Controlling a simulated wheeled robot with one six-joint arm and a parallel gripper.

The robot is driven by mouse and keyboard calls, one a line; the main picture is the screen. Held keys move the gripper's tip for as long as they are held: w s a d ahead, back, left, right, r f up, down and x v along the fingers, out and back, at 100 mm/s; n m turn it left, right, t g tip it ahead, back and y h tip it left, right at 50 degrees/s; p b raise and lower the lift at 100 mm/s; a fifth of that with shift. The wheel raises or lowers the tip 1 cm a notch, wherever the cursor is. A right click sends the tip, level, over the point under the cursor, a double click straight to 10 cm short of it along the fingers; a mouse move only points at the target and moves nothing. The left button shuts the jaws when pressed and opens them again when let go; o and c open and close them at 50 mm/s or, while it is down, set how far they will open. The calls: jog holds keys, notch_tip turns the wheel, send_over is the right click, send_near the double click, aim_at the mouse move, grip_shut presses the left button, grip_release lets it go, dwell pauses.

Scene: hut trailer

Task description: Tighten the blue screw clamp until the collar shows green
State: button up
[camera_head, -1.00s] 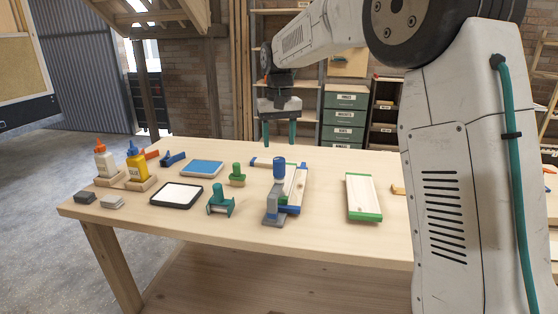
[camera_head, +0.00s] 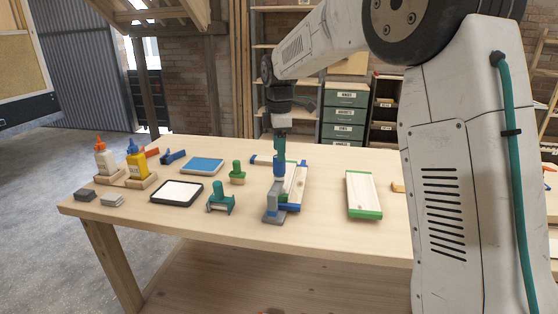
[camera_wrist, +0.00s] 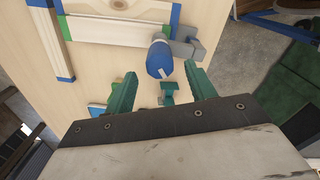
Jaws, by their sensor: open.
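The blue screw clamp (camera_head: 271,207) stands near the table's front edge, with a grey body and an upright blue handle (camera_head: 279,170). A pale board with blue ends (camera_head: 295,187) lies beside it. In the wrist view the blue handle (camera_wrist: 159,61) shows just beyond the gap between my teal fingers, and the grey clamp body (camera_wrist: 187,45) is to its right. My gripper (camera_head: 280,148) points down right above the handle, and it also shows in the wrist view (camera_wrist: 161,82). It is open and holds nothing. I cannot make out the collar's colour.
A green clamp (camera_head: 221,202) and a green knobbed piece (camera_head: 237,177) stand left of the blue clamp. A green-ended board (camera_head: 363,195) lies to the right. Glue bottles (camera_head: 138,162) and a white-topped tray (camera_head: 177,193) are farther left. The table (camera_head: 325,215) is bare between the boards.

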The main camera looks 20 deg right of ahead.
aim_at(279, 165)
jog(key=shift+f, duration=2.25)
jog(key=shift+w, duration=0.1)
jog(key=c, duration=1)
jog(key=shift+m, duration=0.3)
jog(key=m, duration=1.2)
jog(key=shift+m, duration=0.3)
